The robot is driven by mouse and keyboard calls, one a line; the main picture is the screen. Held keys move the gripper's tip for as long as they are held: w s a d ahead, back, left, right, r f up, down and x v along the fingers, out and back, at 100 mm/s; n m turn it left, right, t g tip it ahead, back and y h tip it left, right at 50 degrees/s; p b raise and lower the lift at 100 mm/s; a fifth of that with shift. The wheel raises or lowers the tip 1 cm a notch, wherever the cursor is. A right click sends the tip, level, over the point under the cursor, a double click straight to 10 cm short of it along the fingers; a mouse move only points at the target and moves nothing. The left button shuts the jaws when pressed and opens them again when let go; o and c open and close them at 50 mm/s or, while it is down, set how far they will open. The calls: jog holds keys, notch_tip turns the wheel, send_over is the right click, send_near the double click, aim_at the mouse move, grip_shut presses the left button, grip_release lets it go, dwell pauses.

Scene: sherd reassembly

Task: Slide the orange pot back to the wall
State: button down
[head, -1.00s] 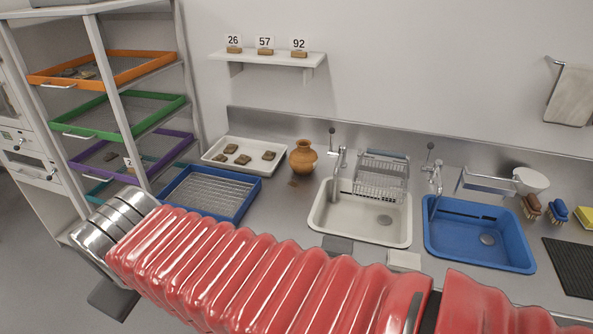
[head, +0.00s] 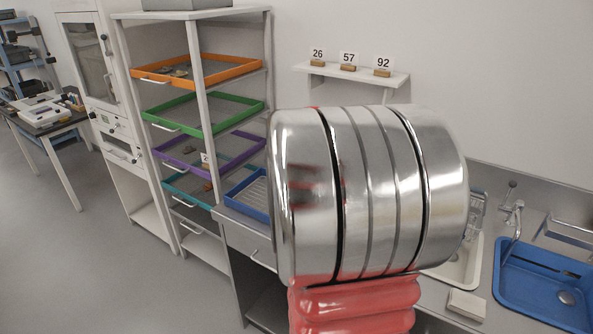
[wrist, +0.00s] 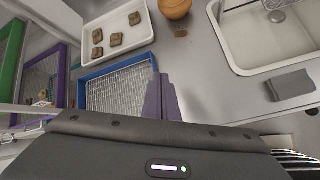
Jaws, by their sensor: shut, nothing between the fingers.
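The orange pot (wrist: 174,8) stands on the grey counter at the top edge of the wrist view, partly cut off. In the head view my arm's metal joint hides it. My gripper (wrist: 160,80) is shut and empty, its fingers together over the right edge of the blue rack tray, apart from the pot. The gripper is not visible in the head view. The wall (head: 460,80) shows behind the counter in the head view; the stretch behind the pot is hidden.
A white tray (wrist: 136,16) with several sherds lies left of the pot, and a blue tray with a wire rack (wrist: 91,74) lies nearer. A small brown sherd (wrist: 181,33) lies close to the pot. A white sink (wrist: 222,45) is at right. A shelf rack (head: 201,110) stands left.

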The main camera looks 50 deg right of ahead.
jog(key=s+d+f+n, duration=0.2)
jog(key=d+f, duration=0.1)
jog(key=d, duration=0.3)
jog(key=s+d+f+n+g, duration=0.1)
jog(key=s+d+f+n, duration=0.2)
jog(key=d, duration=0.3)
jog(key=shift+d+f+h, duration=0.15)
jog(key=shift+d+h, duration=0.15)
jog(key=shift+d, duration=0.1)
jog(key=shift+f, duration=0.1)
jog(key=x, duration=1)
jog(key=shift+w+d, duration=0.1)
jog(key=shift+d, duration=1)
jog(key=shift+w+d, duration=0.15)
jog(key=shift+d, duration=0.75)
